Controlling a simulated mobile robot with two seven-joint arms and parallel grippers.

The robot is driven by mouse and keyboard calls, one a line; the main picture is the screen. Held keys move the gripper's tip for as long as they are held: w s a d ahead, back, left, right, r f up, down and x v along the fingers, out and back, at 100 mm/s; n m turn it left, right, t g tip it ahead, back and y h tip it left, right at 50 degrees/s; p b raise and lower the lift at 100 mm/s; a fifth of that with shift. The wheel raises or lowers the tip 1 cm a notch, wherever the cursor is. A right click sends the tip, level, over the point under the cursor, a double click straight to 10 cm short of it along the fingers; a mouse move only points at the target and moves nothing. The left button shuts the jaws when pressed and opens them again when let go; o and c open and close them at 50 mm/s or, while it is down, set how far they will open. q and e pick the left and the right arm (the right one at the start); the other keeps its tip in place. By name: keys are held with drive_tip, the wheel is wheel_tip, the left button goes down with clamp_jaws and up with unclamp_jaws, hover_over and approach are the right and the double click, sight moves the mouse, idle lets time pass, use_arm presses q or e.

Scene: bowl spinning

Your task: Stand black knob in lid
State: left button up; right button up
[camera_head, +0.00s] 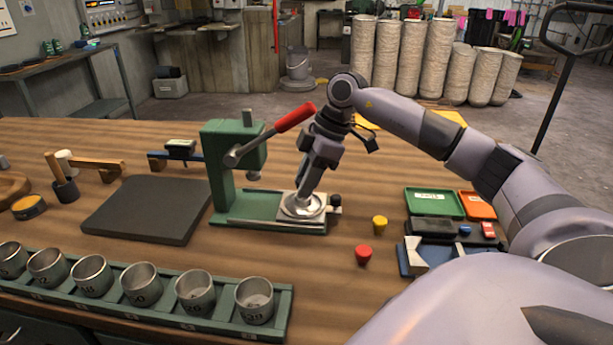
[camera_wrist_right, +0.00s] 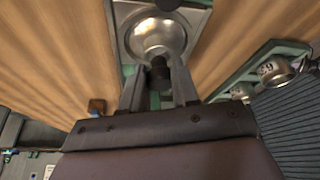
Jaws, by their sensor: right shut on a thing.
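My right gripper (camera_head: 304,192) points down over the shiny round metal lid (camera_head: 303,207) on the base of the green press. In the right wrist view, its fingers (camera_wrist_right: 160,92) are shut on a small black knob (camera_wrist_right: 160,70). The knob is at the near edge of the lid (camera_wrist_right: 157,36) as seen there; I cannot tell whether it touches the lid. The knob is hidden behind the fingers in the head view. My left gripper is not in view.
The green press (camera_head: 222,165) with a red-handled lever stands just left of the gripper. A yellow knob (camera_head: 379,223) and a red knob (camera_head: 363,254) stand to the right. A rack (camera_head: 170,322) of metal cups lies in front; a dark mat (camera_head: 148,210) lies left.

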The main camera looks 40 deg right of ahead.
drive_tip(key=shift+f, duration=0.4)
idle(0.5)
drive_tip(key=o, duration=1.5)
drive_tip(key=shift+r, duration=0.1)
wheel_tip(320, 180, up, 5)
drive_tip(key=p, duration=0.6)
drive_tip(key=shift+r, duration=0.15)
drive_tip(key=shift+r+p, duration=0.45)
drive_tip(key=shift+r, duration=0.85)
